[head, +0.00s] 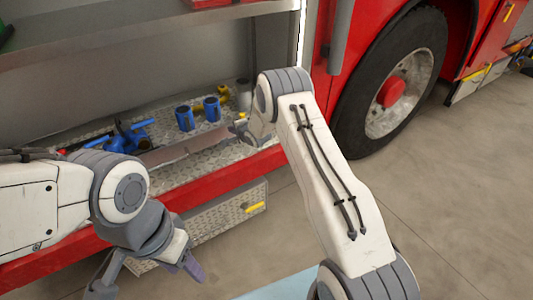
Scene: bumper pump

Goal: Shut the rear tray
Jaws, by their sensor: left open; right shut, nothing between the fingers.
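A diamond-plate tray or box (225,216) with a yellow handle (256,207) shows below the truck's red sill. I cannot tell for certain that it is the rear tray or how far it stands out. My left gripper (148,278) is open and empty in front of its left part and hides some of it. My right gripper (244,130) is shut and empty, at the right end of the compartment floor above the sill. My own wrist hides part of it, and I cannot tell whether it touches anything.
The compartment's diamond-plate floor (215,140) holds blue cylinders (185,118), a blue fitting (126,138) and a yellow fitting (224,92). A shelf (150,30) spans above. The truck's wheel (398,92) is at the right. The concrete floor (455,200) is clear there.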

